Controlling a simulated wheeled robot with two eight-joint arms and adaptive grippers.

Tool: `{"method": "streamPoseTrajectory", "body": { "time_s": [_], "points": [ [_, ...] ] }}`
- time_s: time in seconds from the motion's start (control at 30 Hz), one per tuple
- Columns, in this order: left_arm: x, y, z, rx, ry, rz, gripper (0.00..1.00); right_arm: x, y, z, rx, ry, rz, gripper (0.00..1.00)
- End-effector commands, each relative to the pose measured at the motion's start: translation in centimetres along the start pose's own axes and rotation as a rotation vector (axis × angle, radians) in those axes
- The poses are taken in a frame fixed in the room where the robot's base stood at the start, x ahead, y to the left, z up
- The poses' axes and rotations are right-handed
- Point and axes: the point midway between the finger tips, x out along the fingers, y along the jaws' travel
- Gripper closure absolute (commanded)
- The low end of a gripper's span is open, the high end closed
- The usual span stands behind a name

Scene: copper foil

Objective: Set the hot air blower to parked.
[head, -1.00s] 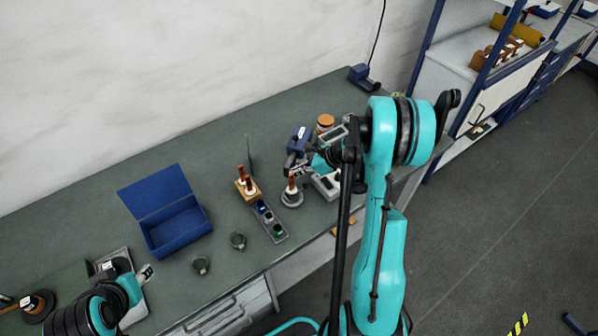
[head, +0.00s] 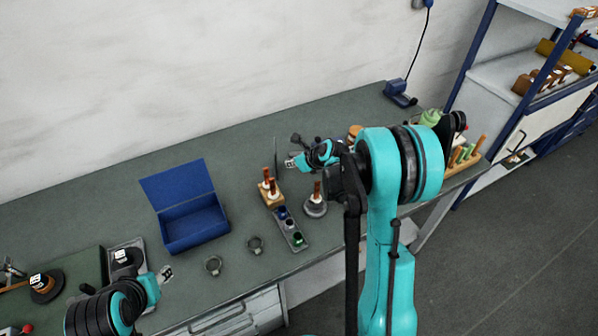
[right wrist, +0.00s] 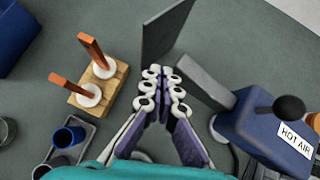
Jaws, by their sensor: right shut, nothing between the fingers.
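The hot air blower (right wrist: 268,128) is a blue box with a white HOT AIR label, at the right of the right wrist view. A black ball knob (right wrist: 289,108) shows over its top, and a grey bar-like nozzle (right wrist: 205,80) reaches from it toward the upper left. My right gripper (right wrist: 165,75) is shut and empty, just left of the nozzle. In the head view my right gripper (head: 291,163) and wrist hide most of the blower. My left gripper (head: 166,273) is over the left part of the bench, apart from the blower; its jaw opening is unclear.
A dark upright panel (right wrist: 163,30) stands close ahead of the right fingers. A wooden block (right wrist: 98,82) with orange-handled tools is to their left. A grey tray of cups (head: 290,229), a round stand (head: 315,206) and an open blue box (head: 196,223) are on the bench.

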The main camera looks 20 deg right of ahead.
Motion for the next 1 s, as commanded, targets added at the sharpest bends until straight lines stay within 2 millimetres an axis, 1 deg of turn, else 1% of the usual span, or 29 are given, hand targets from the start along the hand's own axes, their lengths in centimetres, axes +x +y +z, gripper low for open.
{"method": "streamPoseTrajectory", "body": {
  "time_s": [0.1,0.4,1.0],
  "points": [
    [0.3,0.0,0.2,0.000,0.000,0.000,0.60,0.9,-0.3,0.8,-0.001,0.000,0.001,1.00],
    [0.7,0.0,0.5,0.000,0.000,0.000,0.60,2.1,-0.9,2.0,-0.001,0.001,0.002,1.00],
    [0.7,0.0,0.5,0.000,0.000,0.000,0.60,2.4,-1.1,2.3,-0.001,0.001,0.002,1.00]
  ]
}}
